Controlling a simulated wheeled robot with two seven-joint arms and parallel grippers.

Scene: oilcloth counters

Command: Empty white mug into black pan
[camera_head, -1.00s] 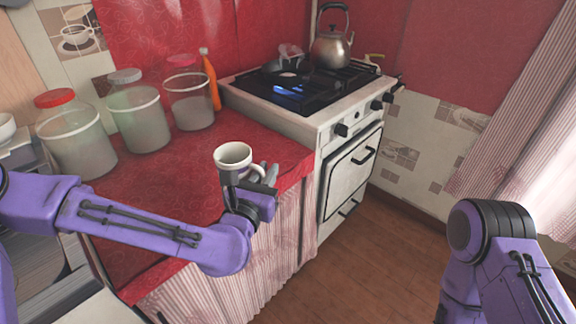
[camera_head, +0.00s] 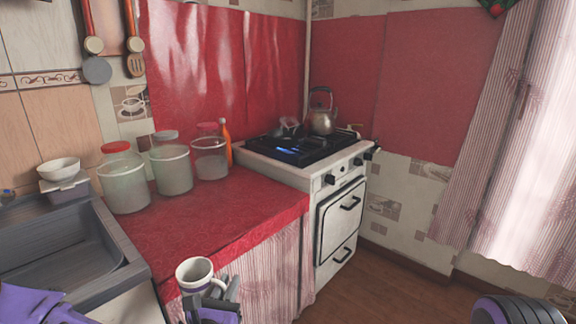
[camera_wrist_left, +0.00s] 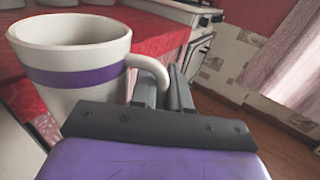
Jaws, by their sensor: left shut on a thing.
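The white mug (camera_head: 189,274) is upright at the bottom of the head view, in front of the red counter's edge. In the left wrist view the mug (camera_wrist_left: 75,98) shows a purple band, and its handle reaches between my fingers. My left gripper (camera_head: 218,293) is shut on the mug's handle; its fingers also show in the left wrist view (camera_wrist_left: 160,90). No contents can be made out inside the mug. A dark, low shape on the stove may be the black pan (camera_head: 292,144), but it is too small to tell. My right gripper is out of view.
The stove (camera_head: 318,181) stands beyond the red counter (camera_head: 225,205), with a metal kettle (camera_head: 321,118) at its back. Several glass jars (camera_head: 171,168) and an orange bottle (camera_head: 225,143) line the wall. A sink (camera_head: 60,245) is at left. Floor (camera_head: 375,285) is clear at right.

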